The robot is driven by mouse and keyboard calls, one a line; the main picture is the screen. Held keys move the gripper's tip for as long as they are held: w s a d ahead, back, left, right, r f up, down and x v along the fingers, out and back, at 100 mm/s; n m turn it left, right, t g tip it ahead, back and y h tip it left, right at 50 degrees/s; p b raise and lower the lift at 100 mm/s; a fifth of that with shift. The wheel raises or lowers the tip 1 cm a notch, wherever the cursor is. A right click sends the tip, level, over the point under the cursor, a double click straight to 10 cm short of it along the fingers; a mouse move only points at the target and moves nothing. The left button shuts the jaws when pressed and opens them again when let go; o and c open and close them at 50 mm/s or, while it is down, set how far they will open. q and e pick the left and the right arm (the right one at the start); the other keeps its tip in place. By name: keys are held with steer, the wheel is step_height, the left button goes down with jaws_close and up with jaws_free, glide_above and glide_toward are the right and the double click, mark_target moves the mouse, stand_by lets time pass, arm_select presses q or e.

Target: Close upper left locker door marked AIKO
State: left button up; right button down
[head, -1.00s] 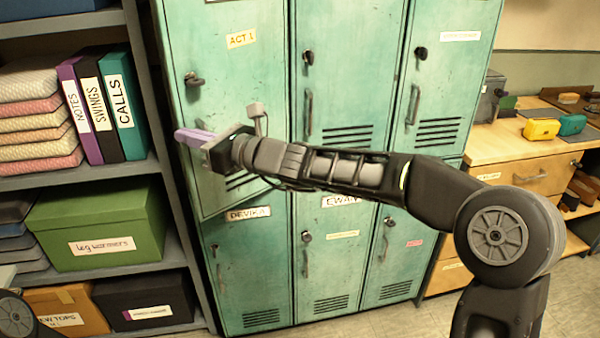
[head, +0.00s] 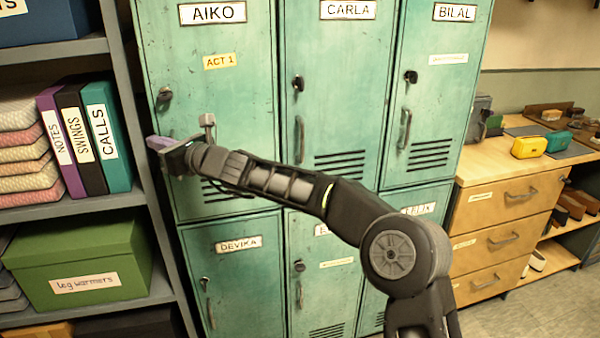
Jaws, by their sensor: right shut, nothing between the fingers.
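The upper left locker door marked AIKO (head: 235,80) is green, with a yellow ACT 1 label. It looks flush or nearly flush with the locker front; I cannot tell whether a small gap remains. Its knob (head: 165,94) is near its left edge. My right gripper (head: 160,143) is shut and empty, in front of the door's left edge below the knob. My right gripper and forearm hide part of the door's lower half, and I cannot tell whether the fingertips touch it. My left gripper is not in view.
The CARLA door (head: 340,90) and BILAL door (head: 430,100) look shut, as does the DEVIKA door (head: 238,275) below. A grey shelf (head: 85,205) with binders and a green box (head: 80,255) stands close at left. A wooden drawer cabinet (head: 500,215) stands at right.

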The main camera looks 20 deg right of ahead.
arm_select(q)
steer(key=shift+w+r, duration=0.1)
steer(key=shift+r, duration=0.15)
arm_select(e)
steer(key=shift+w, duration=0.35)
steer(key=shift+d, duration=0.15)
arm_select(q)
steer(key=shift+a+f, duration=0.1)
arm_select(e)
steer(key=shift+f, duration=0.1)
